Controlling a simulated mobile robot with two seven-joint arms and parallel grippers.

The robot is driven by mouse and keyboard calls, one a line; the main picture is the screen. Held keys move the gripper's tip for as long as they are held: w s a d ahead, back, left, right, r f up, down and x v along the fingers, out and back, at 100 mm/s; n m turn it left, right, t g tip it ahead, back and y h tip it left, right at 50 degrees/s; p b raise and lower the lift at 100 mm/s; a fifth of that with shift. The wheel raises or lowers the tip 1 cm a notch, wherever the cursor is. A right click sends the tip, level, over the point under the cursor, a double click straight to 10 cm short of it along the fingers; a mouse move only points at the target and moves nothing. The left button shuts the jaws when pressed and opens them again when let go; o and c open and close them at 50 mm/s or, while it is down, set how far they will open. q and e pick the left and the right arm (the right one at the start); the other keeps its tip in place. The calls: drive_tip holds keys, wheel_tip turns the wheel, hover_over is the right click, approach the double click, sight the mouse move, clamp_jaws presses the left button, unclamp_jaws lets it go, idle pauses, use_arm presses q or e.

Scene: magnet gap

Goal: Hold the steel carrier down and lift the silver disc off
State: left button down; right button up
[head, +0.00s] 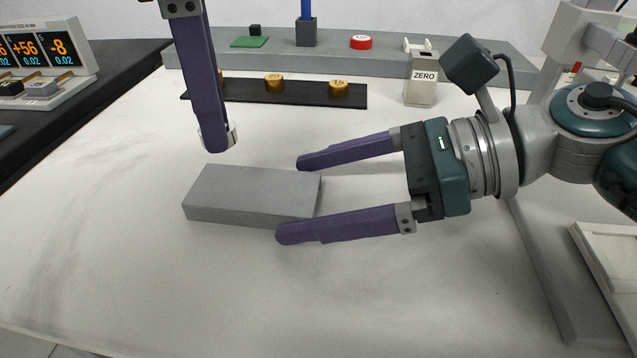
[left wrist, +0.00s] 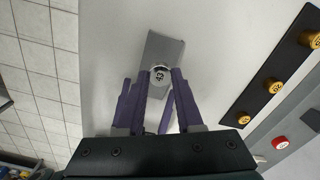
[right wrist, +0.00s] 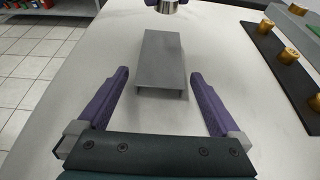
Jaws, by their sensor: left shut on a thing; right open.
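The steel carrier (head: 250,190) is a flat grey block lying on the white table. It also shows in the left wrist view (left wrist: 168,48) and the right wrist view (right wrist: 160,60). The silver disc (head: 233,134) is between the fingertips of my left gripper (head: 214,140), which is shut on it. It appears above the carrier and apart from it. In the left wrist view the disc's numbered face (left wrist: 160,75) shows. My right gripper (head: 290,198) is open, its fingers on either side of the carrier's right end, with visible room beside it in the right wrist view.
A dark strip with several brass weights (head: 274,82) lies behind the carrier. A box marked ZERO (head: 421,85) stands to its right. Displays (head: 45,50) stand at left. The table front is clear.

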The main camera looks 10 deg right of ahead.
drive_tip(key=shift+d, duration=0.1)
drive_tip(key=v, duration=1)
drive_tip(key=shift+d+r, duration=0.1)
drive_tip(key=shift+d, duration=0.15)
drive_tip(key=shift+s+d+r, duration=0.2)
drive_tip(key=shift+d+r, duration=0.1)
drive_tip(key=shift+d, duration=0.25)
drive_tip(key=shift+r, duration=0.15)
